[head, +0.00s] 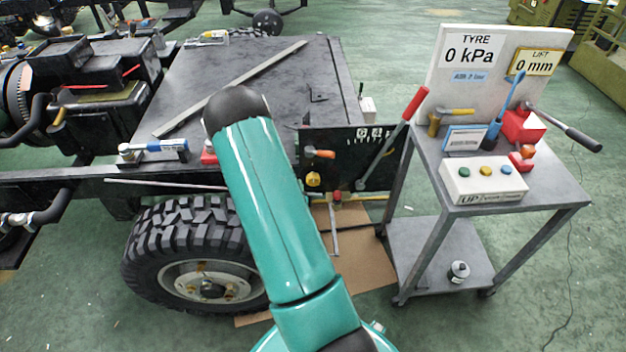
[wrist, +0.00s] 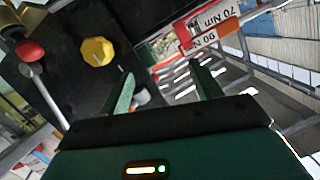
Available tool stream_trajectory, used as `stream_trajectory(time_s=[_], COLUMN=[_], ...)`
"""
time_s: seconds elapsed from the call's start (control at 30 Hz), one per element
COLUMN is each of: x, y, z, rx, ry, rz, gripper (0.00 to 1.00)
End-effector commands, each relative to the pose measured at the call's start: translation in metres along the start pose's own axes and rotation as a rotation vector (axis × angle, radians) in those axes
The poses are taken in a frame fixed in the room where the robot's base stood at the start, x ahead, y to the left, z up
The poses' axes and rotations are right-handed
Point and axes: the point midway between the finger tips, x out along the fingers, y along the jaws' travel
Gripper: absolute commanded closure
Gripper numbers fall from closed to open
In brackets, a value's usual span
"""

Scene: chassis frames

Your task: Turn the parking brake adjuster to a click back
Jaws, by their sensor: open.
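A black panel (head: 348,140) beside the wheel carries a long red-handled lever (head: 404,118), an orange-ended handle (head: 320,154) and a yellow knob (head: 313,180). I cannot tell for sure which part is the parking brake adjuster; the yellow lobed knob fits best. In the wrist view a yellow lobed knob (wrist: 97,51) sits on a dark panel, up and left of my gripper (wrist: 165,88). My gripper is open, with nothing between its two green fingers, and is apart from the knob. In the head view my arm hides my gripper.
A red-ended lever (wrist: 30,52) stands left of the knob in the wrist view, and red and orange Nm tags (wrist: 208,28) show at upper right. A grey cart (head: 465,190) with a button box (head: 484,182) stands right of the panel. A large tyre (head: 180,245) is at left.

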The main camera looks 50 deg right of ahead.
Motion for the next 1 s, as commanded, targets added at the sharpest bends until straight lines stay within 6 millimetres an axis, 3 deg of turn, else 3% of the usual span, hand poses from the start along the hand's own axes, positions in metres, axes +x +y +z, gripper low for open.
stream_trajectory(time_s=[0.03,0.13,0.33,0.57,0.77,1.0], x=[-0.003,-0.011,-0.034,-0.037,-0.009,0.038], y=[0.021,0.056,0.099,0.109,0.107,0.106], z=[0.013,0.030,0.052,0.055,0.048,0.037], rx=[-0.007,-0.017,-0.036,-0.042,-0.042,-0.042], ry=[0.026,0.096,0.193,0.228,0.230,0.228], rz=[0.011,0.012,-0.011,-0.027,-0.028,-0.028], gripper=[0.36,0.36,0.36,0.36,0.36,0.36])
